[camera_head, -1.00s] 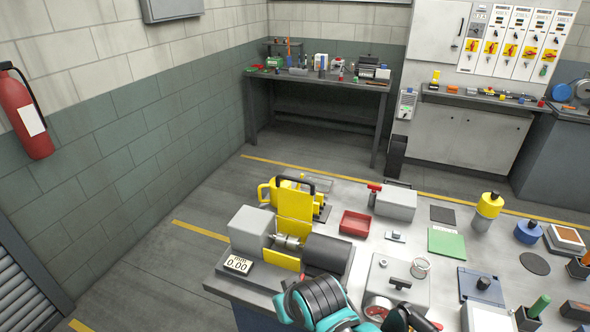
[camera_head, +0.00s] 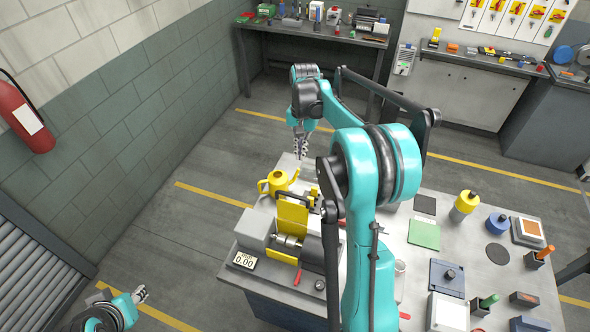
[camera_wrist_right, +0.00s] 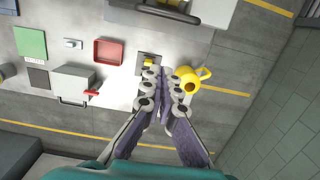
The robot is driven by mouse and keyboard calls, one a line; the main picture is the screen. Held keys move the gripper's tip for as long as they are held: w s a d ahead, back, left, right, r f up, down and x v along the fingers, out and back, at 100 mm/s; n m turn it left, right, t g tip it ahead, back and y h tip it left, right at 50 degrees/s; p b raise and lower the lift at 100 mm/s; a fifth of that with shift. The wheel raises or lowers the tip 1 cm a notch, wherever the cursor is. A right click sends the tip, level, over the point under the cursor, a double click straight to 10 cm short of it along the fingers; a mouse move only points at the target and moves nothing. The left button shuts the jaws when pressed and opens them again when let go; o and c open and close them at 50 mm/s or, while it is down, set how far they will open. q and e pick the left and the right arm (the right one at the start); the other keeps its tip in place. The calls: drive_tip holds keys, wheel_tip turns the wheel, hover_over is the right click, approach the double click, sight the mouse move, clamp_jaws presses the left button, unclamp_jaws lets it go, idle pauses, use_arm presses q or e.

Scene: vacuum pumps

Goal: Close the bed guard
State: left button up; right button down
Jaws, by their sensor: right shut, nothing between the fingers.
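The bed guard (camera_head: 292,214) is a yellow panel standing upright over the bed of a small grey machine (camera_head: 257,229) on the bench. A yellow strip lies at the machine's front, below a metal spindle. My right gripper (camera_head: 302,156) is shut and empty, pointing down behind the guard near the yellow jug (camera_head: 277,182), apart from the guard. In the right wrist view, my right gripper (camera_wrist_right: 163,75) has its fingers together over the bench, and a dark handle bar (camera_wrist_right: 168,11) shows at the top edge. My left gripper (camera_head: 140,294) is at lower left, its fingers too small to judge.
My right arm hides much of the bench middle. A red tray (camera_wrist_right: 108,51), a grey box (camera_wrist_right: 75,83) and the yellow jug (camera_wrist_right: 190,80) lie near the right gripper. A yellow-topped bottle (camera_head: 466,202) and a green pad (camera_head: 424,234) stand to the right.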

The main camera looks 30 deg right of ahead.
drive_tip(key=s+a+f+p, duration=0.2)
drive_tip(key=s+a+f, duration=0.1)
drive_tip(key=f, duration=0.7)
drive_tip(key=shift+s+a+f, duration=0.15)
drive_tip(key=shift+a+f, duration=0.05)
drive_tip(key=shift+a, duration=0.25)
drive_tip(key=shift+s, duration=0.1)
